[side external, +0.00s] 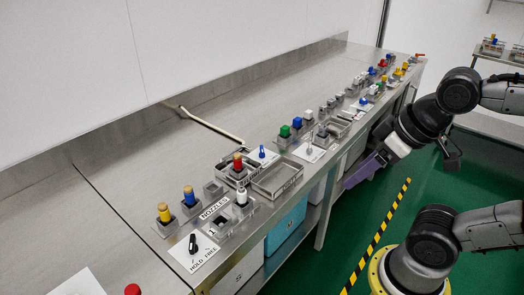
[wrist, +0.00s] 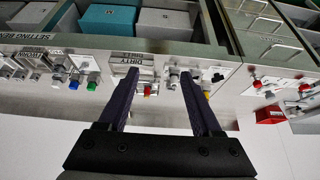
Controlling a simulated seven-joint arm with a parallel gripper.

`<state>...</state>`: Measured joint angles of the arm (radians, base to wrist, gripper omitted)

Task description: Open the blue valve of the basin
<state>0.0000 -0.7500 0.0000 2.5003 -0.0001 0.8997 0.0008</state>
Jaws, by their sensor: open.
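A small blue valve handle (side external: 262,153) stands on a white plate on the steel bench, just right of the bent metal spout (side external: 210,125) in the side external view. My gripper (side external: 350,182) is off the front edge of the bench, to the right of the handle and well apart from it. In the wrist view, my gripper's two purple fingers (wrist: 160,76) are spread wide with nothing between them. Small fittings on the bench show beyond the fingertips there, but I cannot tell which is the blue handle.
Two metal trays (side external: 277,180) sit beside the valve plate. Colored nozzles, including a red-topped one (side external: 238,163), and a black lever (side external: 193,243) stand nearer the camera. More colored fittings line the bench's far end. A teal bin (side external: 287,226) sits below.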

